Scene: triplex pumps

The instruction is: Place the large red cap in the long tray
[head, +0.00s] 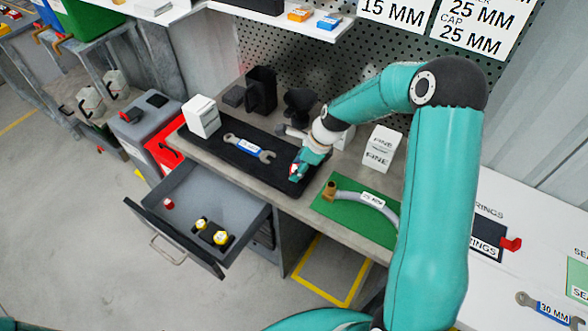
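My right gripper (297,170) reaches down from the right to the right end of the long black tray (250,168) on the workbench. I cannot tell if the cap touches the tray. A wrench (248,147) with a blue and white label lies in the tray, left of the gripper. My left gripper is not in view.
An open grey drawer (183,196) below the bench holds a small red piece (168,203) and yellow-topped pieces (220,238). A green mat (335,208) with a grey hose lies right of the tray. A white box (202,117) and black holders (262,90) stand behind.

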